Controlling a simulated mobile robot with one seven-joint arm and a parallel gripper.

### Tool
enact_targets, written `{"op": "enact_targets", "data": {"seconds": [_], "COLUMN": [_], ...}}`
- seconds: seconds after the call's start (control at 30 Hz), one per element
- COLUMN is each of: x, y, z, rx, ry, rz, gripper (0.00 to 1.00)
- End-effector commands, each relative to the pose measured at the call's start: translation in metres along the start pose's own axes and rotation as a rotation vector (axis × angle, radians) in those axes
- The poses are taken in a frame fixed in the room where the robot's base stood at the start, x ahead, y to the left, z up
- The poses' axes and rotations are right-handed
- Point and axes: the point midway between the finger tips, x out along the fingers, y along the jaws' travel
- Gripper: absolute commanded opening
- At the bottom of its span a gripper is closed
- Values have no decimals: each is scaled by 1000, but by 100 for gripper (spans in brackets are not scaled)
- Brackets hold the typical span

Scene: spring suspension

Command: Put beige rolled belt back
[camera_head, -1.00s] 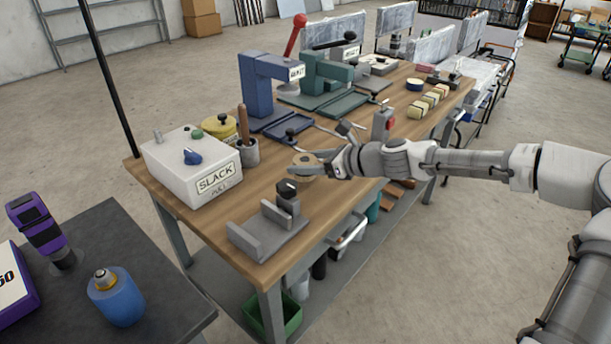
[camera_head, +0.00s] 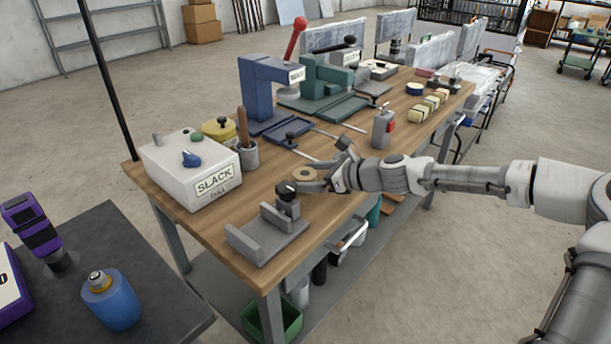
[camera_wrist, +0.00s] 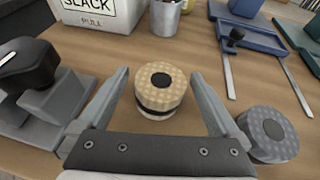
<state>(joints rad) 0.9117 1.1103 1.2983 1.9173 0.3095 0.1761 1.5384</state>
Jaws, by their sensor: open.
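The beige rolled belt (camera_head: 304,174), a short cylinder with a dark centre and a dark band around its side, stands flat on the wooden workbench. In the wrist view the belt (camera_wrist: 160,88) lies between my two spread fingers, with a visible gap on each side. My gripper (camera_head: 321,165) is open, close over the bench beside the belt; the wrist view shows both fingertips (camera_wrist: 160,74) apart. How far the fingers reach down around the belt cannot be told. A grey roll (camera_wrist: 268,132) stands to the right, by the right finger.
A grey clamp block (camera_head: 268,234) with a black knob stands close on the left. The white SLACK box (camera_head: 192,172), a metal cup (camera_head: 249,154) and a blue press (camera_head: 257,88) stand farther back. A grey device with a red button (camera_head: 383,128) stands beyond my gripper.

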Motion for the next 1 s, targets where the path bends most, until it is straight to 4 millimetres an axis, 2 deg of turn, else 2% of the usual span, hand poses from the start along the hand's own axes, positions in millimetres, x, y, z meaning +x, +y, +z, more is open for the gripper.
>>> {"op": "enact_targets", "data": {"seconds": [0.17, 0.5, 0.7, 0.8, 1.0], "x": [-10, -76, -107, -116, -122], "y": [-1, -1, -1, 0, 0], "z": [4, 6, 4, 4, 2], "rx": [1, 1, 1, 0, 0], "ry": [0, 1, 1, 1, 0], "rz": [-2, -4, -3, -1, 0], "gripper": [99, 99, 99, 99, 99]}}
